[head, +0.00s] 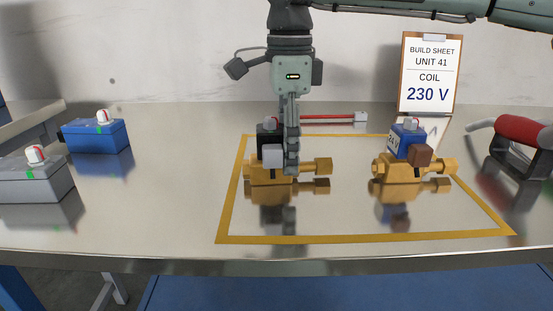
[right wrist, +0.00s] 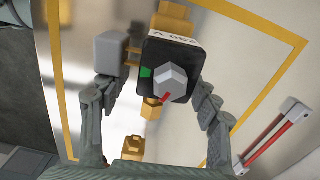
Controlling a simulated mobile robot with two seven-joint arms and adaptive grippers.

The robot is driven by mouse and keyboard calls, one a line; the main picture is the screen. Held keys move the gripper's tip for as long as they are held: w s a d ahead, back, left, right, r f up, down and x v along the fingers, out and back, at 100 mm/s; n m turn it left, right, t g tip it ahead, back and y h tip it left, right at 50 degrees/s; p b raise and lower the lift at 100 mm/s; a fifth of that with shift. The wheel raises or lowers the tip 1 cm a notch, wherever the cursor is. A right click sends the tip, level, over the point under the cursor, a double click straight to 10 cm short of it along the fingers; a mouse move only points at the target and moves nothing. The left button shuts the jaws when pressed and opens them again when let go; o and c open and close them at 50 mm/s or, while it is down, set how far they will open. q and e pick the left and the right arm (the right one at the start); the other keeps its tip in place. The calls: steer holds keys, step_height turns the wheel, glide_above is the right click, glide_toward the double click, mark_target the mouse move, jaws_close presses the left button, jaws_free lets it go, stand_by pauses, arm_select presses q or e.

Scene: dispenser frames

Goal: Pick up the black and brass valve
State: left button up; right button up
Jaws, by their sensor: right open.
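The black and brass valve (head: 258,174) stands upright on the steel bench inside the yellow outline. It has a brass body, a black coil and a grey connector block. In the right wrist view its black coil top (right wrist: 151,54) carries a green mark, a grey knob with a red pointer and a partly legible label. My right gripper (head: 291,168) points down at the valve from above. In the right wrist view its open fingers (right wrist: 156,98) are on either side of the coil; I cannot tell whether they touch it. My left gripper is not in view.
A blue and brass valve (head: 400,170) with a brown connector stands to the right in the outline. A build sheet (head: 430,73) reads "COIL 230 V". A red rod-like tool (head: 328,118) lies behind. A blue box (head: 95,136) and grey box (head: 35,180) sit left; a red-handled tool (head: 520,130) right.

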steer(key=shift+f, duration=1.3)
steer(key=shift+r, duration=0.1)
jaws_close()
